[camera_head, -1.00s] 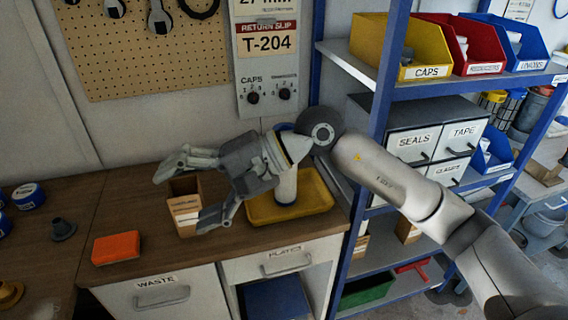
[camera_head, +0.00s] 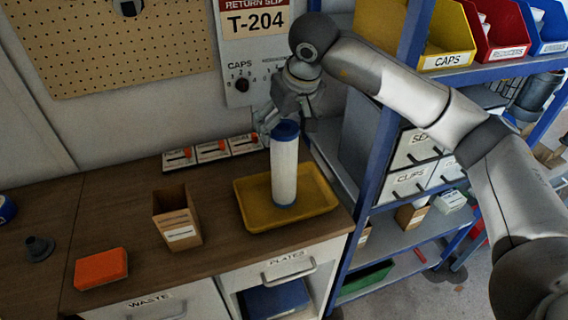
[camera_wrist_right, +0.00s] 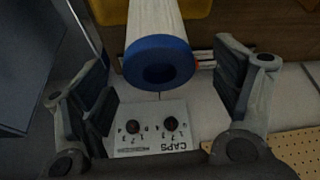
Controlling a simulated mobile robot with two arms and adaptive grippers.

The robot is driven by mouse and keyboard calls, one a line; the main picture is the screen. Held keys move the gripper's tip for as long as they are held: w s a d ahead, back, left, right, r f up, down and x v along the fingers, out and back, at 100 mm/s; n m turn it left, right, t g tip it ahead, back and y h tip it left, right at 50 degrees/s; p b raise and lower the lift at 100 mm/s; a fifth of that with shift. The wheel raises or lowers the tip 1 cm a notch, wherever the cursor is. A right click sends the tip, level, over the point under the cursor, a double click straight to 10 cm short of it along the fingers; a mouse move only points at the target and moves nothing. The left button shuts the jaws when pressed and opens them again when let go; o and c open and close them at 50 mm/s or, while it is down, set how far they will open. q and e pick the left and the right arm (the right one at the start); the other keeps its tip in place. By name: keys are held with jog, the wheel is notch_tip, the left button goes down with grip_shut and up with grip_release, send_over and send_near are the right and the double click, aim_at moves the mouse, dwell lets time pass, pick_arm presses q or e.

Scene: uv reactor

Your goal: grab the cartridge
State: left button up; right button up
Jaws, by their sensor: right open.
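The cartridge (camera_head: 284,170) is a white cylinder with blue end caps. It stands upright in a yellow tray (camera_head: 243,213) on the wooden counter. My right gripper (camera_head: 283,118) is above and around the cartridge's top in the head view, pointing down. In the right wrist view the gripper (camera_wrist_right: 165,88) is open, with its fingers wide apart. The cartridge's blue cap (camera_wrist_right: 160,62) lies between the fingers and a little beyond them, not visibly touched by either. My left gripper is not in view.
An open cardboard box (camera_head: 178,218) and an orange block (camera_head: 101,269) are left of the tray. Small panels with orange switches (camera_head: 213,151) line the wall behind. A blue-framed shelf (camera_head: 385,150) with bins stands close on the right.

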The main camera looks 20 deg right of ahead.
aim_at(284, 167)
jog(key=shift+w+f, duration=0.25)
jog(key=shift+f, duration=0.1)
jog(key=p+x, duration=0.2)
jog(key=x, duration=0.2)
jog(key=shift+f+p, duration=0.3)
jog(key=shift+p, duration=0.1)
jog(key=shift+w+f, duration=0.15)
jog(key=shift+f, duration=0.05)
jog(key=shift+c, duration=0.9)
jog(key=c, duration=1.4)
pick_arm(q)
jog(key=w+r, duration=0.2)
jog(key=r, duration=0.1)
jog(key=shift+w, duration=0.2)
